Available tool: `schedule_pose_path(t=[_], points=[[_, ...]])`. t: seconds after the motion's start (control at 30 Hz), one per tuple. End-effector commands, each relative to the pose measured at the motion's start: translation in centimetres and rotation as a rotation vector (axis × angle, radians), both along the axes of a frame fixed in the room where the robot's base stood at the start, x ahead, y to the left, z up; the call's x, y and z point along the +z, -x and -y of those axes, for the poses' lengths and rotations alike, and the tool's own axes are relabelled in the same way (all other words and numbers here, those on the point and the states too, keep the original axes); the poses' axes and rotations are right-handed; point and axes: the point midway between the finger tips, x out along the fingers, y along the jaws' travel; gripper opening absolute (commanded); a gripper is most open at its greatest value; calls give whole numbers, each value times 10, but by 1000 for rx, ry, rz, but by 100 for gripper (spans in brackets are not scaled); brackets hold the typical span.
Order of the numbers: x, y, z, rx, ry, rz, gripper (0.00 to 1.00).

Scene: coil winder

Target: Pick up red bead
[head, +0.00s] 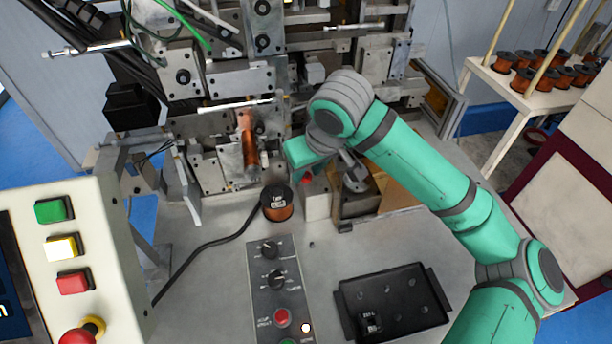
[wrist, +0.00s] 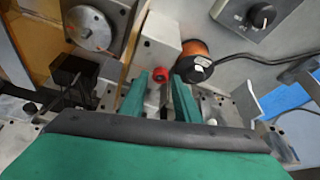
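The red bead (wrist: 159,74) shows in the wrist view just past the fingertips, in line with the gap between them, against a pale block (wrist: 155,50). In the head view the bead (head: 306,178) is a small red patch just below my gripper, partly covered. My gripper (wrist: 161,83) has its two green fingers apart, with nothing seen held between them. I cannot tell whether the fingertips touch the bead. In the head view my gripper (head: 300,168) hangs over the pale block at the front of the machine.
A copper wire spool (head: 277,204) stands left of the block, close to one finger in the wrist view (wrist: 194,60). A round metal disc (head: 356,181) is to the right. A knob panel (head: 274,285) and a black tray (head: 392,302) lie in front. The winder's metal plates rise behind.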

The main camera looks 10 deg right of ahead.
Motion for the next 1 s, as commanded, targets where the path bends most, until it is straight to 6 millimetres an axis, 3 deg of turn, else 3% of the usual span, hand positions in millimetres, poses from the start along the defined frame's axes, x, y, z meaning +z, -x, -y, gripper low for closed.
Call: schedule_pose_path(t=[0.27,0.4,0.8,1.0], points=[[-3,-2,0,0,0,1,29],[-3,-1,1,-2,0,1,0],[-2,-1,-1,1,0,0,0],[11,-2,-2,2,-1,2,0]])
